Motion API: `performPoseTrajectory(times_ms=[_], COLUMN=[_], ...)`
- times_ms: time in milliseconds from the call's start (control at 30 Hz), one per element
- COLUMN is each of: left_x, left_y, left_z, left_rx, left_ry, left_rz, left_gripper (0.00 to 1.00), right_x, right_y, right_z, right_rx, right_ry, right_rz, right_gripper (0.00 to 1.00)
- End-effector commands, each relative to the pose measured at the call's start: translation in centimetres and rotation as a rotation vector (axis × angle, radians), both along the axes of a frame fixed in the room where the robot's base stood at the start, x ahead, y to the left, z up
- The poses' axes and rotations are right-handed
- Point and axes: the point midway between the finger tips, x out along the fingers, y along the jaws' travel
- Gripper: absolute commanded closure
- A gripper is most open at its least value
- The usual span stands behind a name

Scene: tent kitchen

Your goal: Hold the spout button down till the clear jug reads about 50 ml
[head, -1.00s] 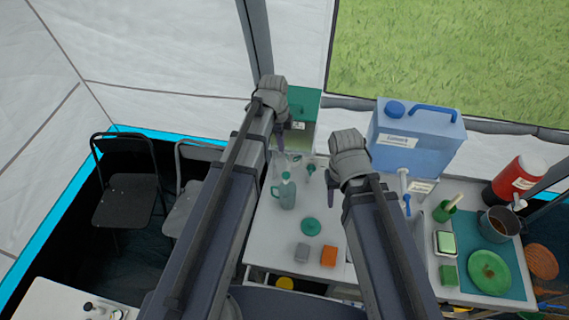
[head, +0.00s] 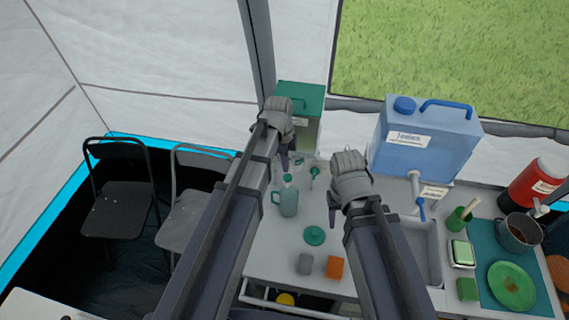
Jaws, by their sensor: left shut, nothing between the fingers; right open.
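A green-lidded dispenser box (head: 312,132) with a pale label stands at the back of the counter. My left gripper (head: 284,166) is shut and empty, pointing down just in front of the dispenser's left part. The gripper and arm hide much of the dispenser's front, so I cannot make out a spout button. Something clear, perhaps the jug, shows faintly just right of the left fingertips; its level and marks cannot be read. My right gripper (head: 333,216) is open and empty above the counter, left of the sink.
A teal jug (head: 288,202), a green lid (head: 314,236), a grey block (head: 304,264) and an orange block (head: 334,267) stand on the counter. A blue water canister (head: 425,142) with a tap (head: 420,208) stands behind the sink (head: 424,250). A red cooler (head: 535,186) is far right.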

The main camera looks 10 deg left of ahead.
Motion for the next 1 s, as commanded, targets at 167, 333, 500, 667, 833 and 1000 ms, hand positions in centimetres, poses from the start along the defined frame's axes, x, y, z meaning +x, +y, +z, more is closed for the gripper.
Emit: performPoseTrajectory(times_ms=[167,333,500,667,833,1000], left_x=[0.0,0.0,0.0,0.0,0.1,0.0], left_y=[-0.2,-0.3,-0.3,-0.3,-0.3,-0.4], left_z=[-2.9,-3.5,-3.4,-3.4,-4.6,-6.0], left_rx=[0.0,0.0,0.0,0.0,0.0,0.0], left_ry=[0.0,0.0,0.0,0.0,0.0,0.002], left_rz=[0.0,0.0,0.0,0.0,0.0,0.0], left_gripper=[1.0,1.0,1.0,1.0,1.0,1.0], right_x=[0.0,0.0,0.0,0.0,0.0,0.0], right_y=[0.0,0.0,0.0,0.0,0.0,0.0], right_z=[-2.9,-3.5,-3.4,-3.5,-4.6,-6.0], right_rx=[0.0,-0.001,-0.001,-0.001,-0.001,-0.001], right_ry=[-0.001,-0.001,-0.001,-0.001,-0.001,-0.001], right_rz=[-0.001,0.001,0.002,0.002,0.003,0.006], right_gripper=[0.5,0.5,0.5,0.5,0.5,0.5])
